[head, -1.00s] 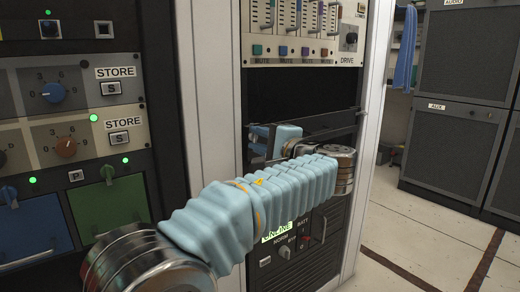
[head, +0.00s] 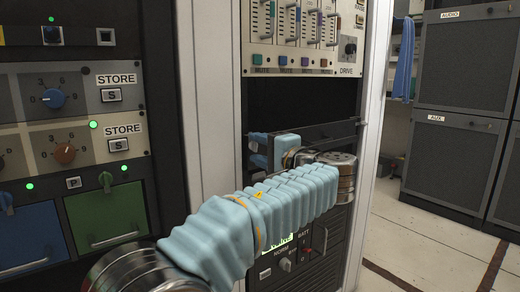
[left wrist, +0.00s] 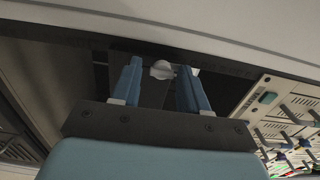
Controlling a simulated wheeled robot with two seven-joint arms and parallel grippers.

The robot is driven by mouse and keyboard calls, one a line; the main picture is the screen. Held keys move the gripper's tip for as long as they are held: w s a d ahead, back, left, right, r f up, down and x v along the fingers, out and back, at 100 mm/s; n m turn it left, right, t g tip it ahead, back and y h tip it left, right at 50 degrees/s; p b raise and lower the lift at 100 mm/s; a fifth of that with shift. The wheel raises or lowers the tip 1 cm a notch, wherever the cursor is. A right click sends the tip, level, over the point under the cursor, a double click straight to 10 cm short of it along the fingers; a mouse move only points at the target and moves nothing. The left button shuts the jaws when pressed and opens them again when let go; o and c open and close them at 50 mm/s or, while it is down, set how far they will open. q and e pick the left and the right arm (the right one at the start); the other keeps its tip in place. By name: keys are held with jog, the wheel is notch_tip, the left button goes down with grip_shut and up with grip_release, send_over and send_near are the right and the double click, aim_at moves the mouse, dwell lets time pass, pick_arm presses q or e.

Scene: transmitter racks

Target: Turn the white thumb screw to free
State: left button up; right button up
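The white thumb screw (left wrist: 162,69) shows in the left wrist view against a dark rack strip, between the tips of my left gripper (left wrist: 160,72). The two blue fingers stand apart on either side of it. A gap shows at the left finger; the right finger is very close to the screw, and I cannot tell if it touches. In the head view my left arm reaches across to the dark rack opening, and its hand (head: 289,150) faces the rack frame. The thumb screw is not visible there. My right gripper is not in view.
A panel with sliders and coloured mute buttons (head: 296,62) sits above the dark opening. A lower panel with knobs (head: 285,264) is partly behind my arm. A left rack holds dials and a green drawer (head: 106,216). Grey cabinets (head: 455,160) and open floor lie at right.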

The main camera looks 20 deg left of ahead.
pick_arm(q)
jog(key=shift+o, duration=0.7)
jog(key=p+v, duration=0.1)
jog(key=v, duration=1.2)
jog(key=shift+s+d, duration=0.25)
jog(key=shift+d, duration=0.05)
